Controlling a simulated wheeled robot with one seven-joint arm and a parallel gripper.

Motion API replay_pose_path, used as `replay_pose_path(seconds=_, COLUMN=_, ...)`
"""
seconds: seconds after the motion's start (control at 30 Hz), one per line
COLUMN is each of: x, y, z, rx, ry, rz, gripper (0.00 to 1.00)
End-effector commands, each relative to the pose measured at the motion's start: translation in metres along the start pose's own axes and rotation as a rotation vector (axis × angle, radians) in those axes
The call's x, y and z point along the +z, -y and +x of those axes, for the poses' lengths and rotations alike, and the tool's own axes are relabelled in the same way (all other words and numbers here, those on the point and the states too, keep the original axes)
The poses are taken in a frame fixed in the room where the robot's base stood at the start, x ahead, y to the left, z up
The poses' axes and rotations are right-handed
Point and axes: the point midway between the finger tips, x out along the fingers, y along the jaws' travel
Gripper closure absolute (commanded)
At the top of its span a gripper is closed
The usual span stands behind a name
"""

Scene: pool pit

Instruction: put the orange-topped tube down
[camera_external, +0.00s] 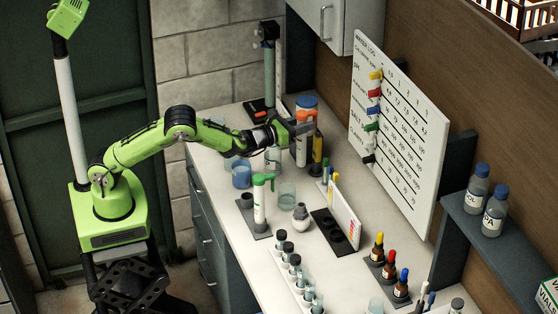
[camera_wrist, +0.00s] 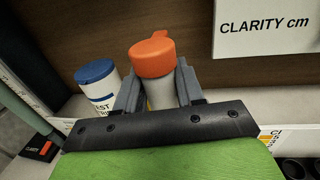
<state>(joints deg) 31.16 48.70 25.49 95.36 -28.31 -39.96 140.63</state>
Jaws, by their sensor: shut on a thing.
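The orange-topped tube (camera_external: 302,151) is upright in my gripper (camera_external: 301,129), over the back part of the pale counter (camera_external: 335,203). In the wrist view its orange cap (camera_wrist: 152,56) stands up above the jaws, and a strip of the pale tube body (camera_wrist: 160,94) shows between the two grey fingers of my gripper (camera_wrist: 158,88). The fingers are shut on the tube just below the cap. The tube's lower end is hidden in the wrist view. I cannot tell whether it touches the counter.
A blue-lidded tub (camera_wrist: 97,84) stands left of the tube. A dark and yellow bottle (camera_external: 318,147) is close on its right. Glass beakers (camera_external: 287,195), a green-topped tube (camera_external: 260,200) and a white round-bottomed vessel (camera_external: 300,217) stand nearer. A whiteboard (camera_external: 405,130) hangs behind.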

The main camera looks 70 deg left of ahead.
Motion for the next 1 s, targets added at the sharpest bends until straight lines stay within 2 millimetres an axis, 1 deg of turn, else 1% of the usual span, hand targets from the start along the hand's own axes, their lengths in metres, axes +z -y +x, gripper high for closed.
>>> replay_pose_path(seconds=0.03, x=-0.02, y=0.0, z=0.0, rx=0.001, ry=-0.005, rz=0.002, gripper=1.0)
replay_pose_path(seconds=0.1, x=-0.035, y=0.0, z=0.0, rx=0.001, ry=-0.003, rz=0.002, gripper=1.0)
replay_pose_path(seconds=0.27, x=-0.054, y=0.0, z=-0.001, rx=0.001, ry=-0.002, rz=0.001, gripper=1.0)
replay_pose_path(seconds=0.4, x=-0.08, y=0.0, z=-0.001, rx=0.002, ry=-0.003, rz=0.001, gripper=1.0)
replay_pose_path(seconds=0.47, x=-0.083, y=0.0, z=-0.001, rx=0.001, ry=-0.001, rz=0.0, gripper=1.0)
replay_pose_path(seconds=0.63, x=-0.08, y=0.0, z=-0.001, rx=0.001, ry=0.0, rz=0.0, gripper=1.0)
replay_pose_path(seconds=0.77, x=-0.084, y=0.0, z=-0.001, rx=0.001, ry=0.0, rz=0.001, gripper=1.0)
replay_pose_path(seconds=0.8, x=-0.084, y=0.0, z=-0.001, rx=0.001, ry=-0.001, rz=0.001, gripper=0.58)
replay_pose_path(seconds=0.93, x=-0.084, y=0.0, z=-0.001, rx=0.001, ry=-0.001, rz=0.0, gripper=0.38)
replay_pose_path(seconds=1.0, x=-0.084, y=0.0, z=-0.001, rx=0.001, ry=-0.001, rz=0.0, gripper=0.37)
